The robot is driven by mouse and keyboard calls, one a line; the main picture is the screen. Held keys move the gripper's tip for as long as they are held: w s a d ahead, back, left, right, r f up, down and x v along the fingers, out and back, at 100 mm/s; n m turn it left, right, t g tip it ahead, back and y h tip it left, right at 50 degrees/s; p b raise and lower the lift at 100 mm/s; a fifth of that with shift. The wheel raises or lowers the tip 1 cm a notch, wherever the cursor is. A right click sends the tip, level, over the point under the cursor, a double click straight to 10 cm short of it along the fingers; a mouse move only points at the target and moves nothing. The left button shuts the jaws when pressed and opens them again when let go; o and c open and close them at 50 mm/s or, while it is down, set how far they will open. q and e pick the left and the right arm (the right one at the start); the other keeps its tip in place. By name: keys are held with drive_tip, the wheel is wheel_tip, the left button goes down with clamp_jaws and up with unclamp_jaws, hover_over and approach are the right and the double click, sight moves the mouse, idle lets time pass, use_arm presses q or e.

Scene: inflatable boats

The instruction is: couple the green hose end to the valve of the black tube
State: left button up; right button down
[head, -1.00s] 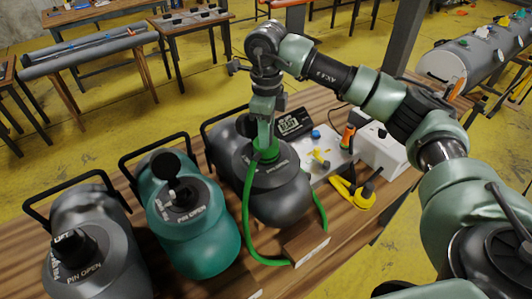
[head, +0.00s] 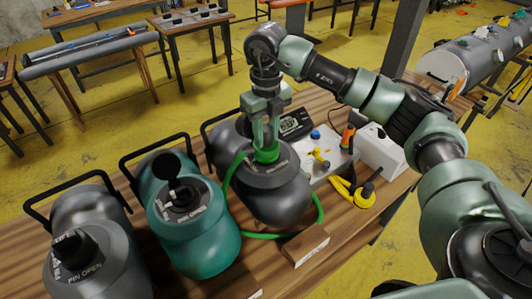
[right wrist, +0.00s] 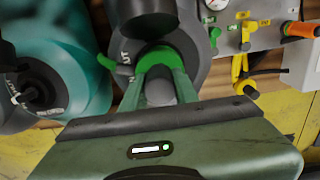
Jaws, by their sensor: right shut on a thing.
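My right gripper (head: 266,138) points down over the top of the dark grey-black tube (head: 280,197), the rightmost of the large tubes. Its fingers are shut on the green hose end (head: 265,156), which sits upright at the tube's valve. The right wrist view shows the two fingers (right wrist: 163,78) around a grey stem, with the green hose end (right wrist: 167,52) beyond them. The valve is hidden beneath the hose end, so I cannot tell how firmly they are joined. The green hose (head: 229,177) runs down the tube's left side and round its front. My left gripper is not in view.
A teal tube (head: 199,238) and a dark grey tube (head: 88,262) with black caps stand to the left. A wooden block (head: 305,244) lies in front.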

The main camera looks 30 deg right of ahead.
drive_tip(key=c, duration=1)
unclamp_jaws()
wheel_tip(320, 180, up, 7)
drive_tip(key=shift+b, duration=1)
drive_tip(key=shift+r, duration=0.4)
